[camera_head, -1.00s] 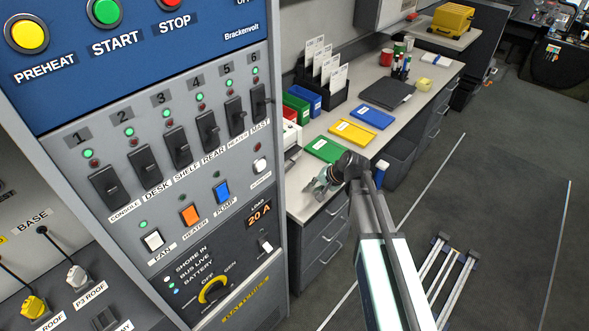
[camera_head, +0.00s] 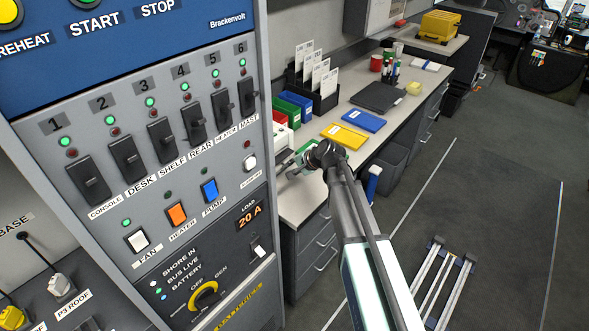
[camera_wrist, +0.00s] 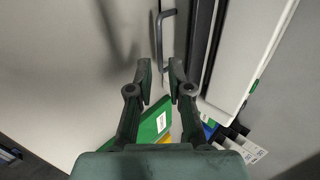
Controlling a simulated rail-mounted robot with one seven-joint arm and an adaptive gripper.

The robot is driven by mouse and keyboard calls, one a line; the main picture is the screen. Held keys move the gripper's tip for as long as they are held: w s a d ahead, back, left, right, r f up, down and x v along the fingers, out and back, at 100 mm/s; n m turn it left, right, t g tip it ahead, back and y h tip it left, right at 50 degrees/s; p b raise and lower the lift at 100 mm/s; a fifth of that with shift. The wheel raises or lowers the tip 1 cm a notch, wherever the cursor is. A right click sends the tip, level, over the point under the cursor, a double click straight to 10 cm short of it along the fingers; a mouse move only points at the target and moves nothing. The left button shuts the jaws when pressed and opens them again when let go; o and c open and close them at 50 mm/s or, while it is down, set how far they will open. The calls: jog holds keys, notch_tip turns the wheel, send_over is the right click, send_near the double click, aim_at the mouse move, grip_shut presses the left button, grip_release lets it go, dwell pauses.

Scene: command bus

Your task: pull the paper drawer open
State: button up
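In the wrist view, a dark bar handle (camera_wrist: 160,45) stands out from the light front of a box-like unit, which I take to be the paper drawer. Its drawer front (camera_wrist: 181,40) borders a dark slot. My gripper (camera_wrist: 161,66) is open, its two fingertips on either side of the handle's line; I cannot tell whether they touch it. In the head view, my gripper (camera_head: 290,167) is low over the desk, beside the switch panel. The white unit (camera_head: 279,117) shows only as a sliver behind that panel, and the drawer is hidden there.
The tall switch panel (camera_head: 205,210) stands close left of my gripper. On the desk (camera_head: 296,205) lie a green folder (camera_wrist: 150,128), a yellow folder (camera_head: 344,137) and a blue folder (camera_head: 364,121). A black card rack (camera_head: 325,97) stands behind.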

aim_at(281, 172)
jog(key=shift+b+x, duration=0.75)
jog(key=shift+x, duration=1.8)
grip_shut()
jog(key=shift+s, duration=0.1)
jog(key=shift+s+d+b, duration=0.15)
jog(key=shift+s+d, duration=0.9)
jog(key=shift+d, duration=0.2)
jog(key=shift+s+d+b, duration=0.15)
jog(key=shift+s+d, duration=0.85)
jog(key=shift+d, duration=0.25)
jog(key=shift+s+d+b, duration=0.15)
jog(key=shift+s+d, duration=0.9)
jog(key=shift+d, duration=0.2)
jog(key=shift+s+d+b, duration=0.1)
jog(key=shift+s+d, duration=0.9)
jog(key=shift+d, duration=0.25)
jog(key=shift+s+d+b, duration=0.15)
jog(key=shift+s+d, duration=0.9)
jog(key=shift+d, duration=0.2)
jog(key=shift+s+d+b, duration=0.1)
jog(key=shift+s+d, duration=0.9)
jog(key=shift+d, duration=0.25)
